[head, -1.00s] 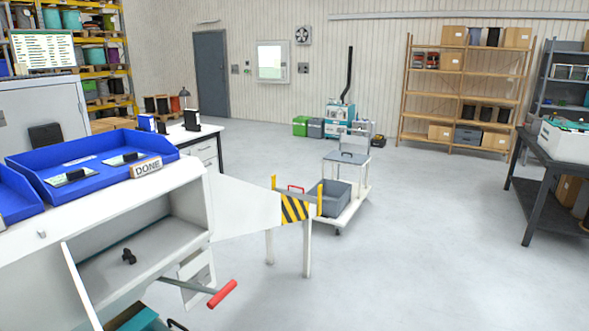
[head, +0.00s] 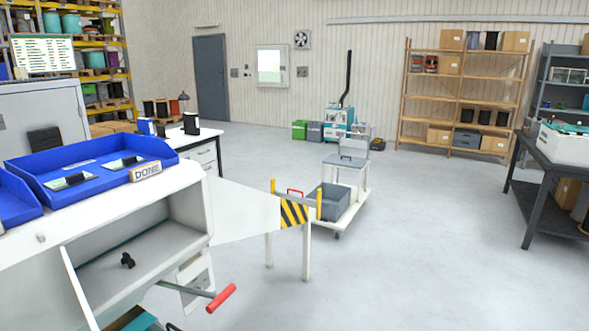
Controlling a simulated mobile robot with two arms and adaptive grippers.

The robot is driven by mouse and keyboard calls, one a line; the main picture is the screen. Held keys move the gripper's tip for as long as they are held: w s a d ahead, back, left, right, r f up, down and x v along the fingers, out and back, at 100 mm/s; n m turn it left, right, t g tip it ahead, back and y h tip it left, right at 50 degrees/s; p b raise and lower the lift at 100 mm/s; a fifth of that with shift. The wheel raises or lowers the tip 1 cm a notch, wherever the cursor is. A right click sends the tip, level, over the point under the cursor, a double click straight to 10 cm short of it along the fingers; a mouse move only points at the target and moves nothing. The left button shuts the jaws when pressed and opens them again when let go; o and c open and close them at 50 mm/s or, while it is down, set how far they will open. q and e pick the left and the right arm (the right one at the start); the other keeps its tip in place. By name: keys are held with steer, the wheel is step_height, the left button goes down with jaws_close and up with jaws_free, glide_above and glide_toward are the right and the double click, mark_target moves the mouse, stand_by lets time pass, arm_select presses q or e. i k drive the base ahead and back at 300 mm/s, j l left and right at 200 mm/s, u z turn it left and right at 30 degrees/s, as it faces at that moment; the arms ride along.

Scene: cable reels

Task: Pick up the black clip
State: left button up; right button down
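A small black clip-like object (head: 127,261) lies on the floor of the open grey-white compartment (head: 185,238) in the front of the white bench, at the lower left of the head view. It is too small to tell its exact shape. Bare compartment floor shows around it. Neither of my grippers is in the head view.
Blue trays (head: 120,148) holding small cards with dark pieces stand on the bench top, beside a "DONE" sign (head: 146,172). A red-handled bar (head: 221,298) sticks out below the compartment. A trolley with a grey bin (head: 328,197) stands beyond. The floor at centre right is clear.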

mark_target(126, 259)
steer(key=j+u, duration=0.15)
steer(key=u, duration=0.2)
steer(key=i+j+u, duration=0.1)
steer(key=u, duration=0.25)
steer(key=j+u, duration=0.1)
steer(key=u, duration=0.25)
steer(key=i+l, duration=0.1)
steer(key=l, duration=0.3)
steer(key=i+l+u, duration=0.1)
steer(key=l, duration=0.3)
